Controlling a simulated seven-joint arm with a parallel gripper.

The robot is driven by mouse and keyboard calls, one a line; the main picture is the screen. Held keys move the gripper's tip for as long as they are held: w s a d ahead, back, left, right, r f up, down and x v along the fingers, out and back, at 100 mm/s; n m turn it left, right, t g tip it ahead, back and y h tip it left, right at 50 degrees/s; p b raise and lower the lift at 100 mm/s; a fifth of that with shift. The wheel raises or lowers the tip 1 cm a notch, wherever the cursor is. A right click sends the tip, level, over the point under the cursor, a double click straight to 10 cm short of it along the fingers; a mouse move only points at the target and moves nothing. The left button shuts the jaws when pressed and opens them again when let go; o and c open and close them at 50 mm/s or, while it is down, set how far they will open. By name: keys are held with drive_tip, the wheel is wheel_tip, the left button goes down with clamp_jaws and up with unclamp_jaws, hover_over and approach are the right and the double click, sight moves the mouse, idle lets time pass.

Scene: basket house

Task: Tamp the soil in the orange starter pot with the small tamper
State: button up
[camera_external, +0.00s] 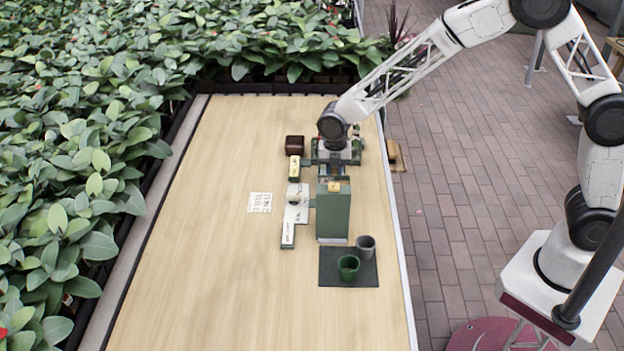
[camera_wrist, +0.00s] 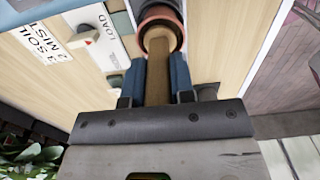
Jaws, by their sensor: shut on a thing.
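My gripper (camera_wrist: 158,85) is shut on the small tamper (camera_wrist: 157,72), a light wooden rod, between its two blue fingers. The far end of the tamper lies against or inside the round mouth of the orange starter pot (camera_wrist: 160,10), which has a reddish-orange rim and a dark interior. The soil is hidden, and I cannot tell whether the tamper touches it. In the external view my gripper (camera_external: 333,170) points down over the table at the far end of a green box. The orange pot is not clearly made out there.
The green box (camera_external: 333,220) stands on the wooden table (camera_external: 200,270), beside white labelled plates (camera_external: 297,205). A dark mat (camera_external: 335,280) holds a green pot (camera_external: 348,267) and a grey pot (camera_external: 365,246). A brown pot (camera_external: 295,145) sits farther back. The table's left side is mostly clear.

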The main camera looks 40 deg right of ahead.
drive_tip(key=shift+f, duration=0.45)
idle(1.1)
drive_tip(key=shift+r, duration=0.7)
idle(0.4)
drive_tip(key=shift+r, duration=3.35)
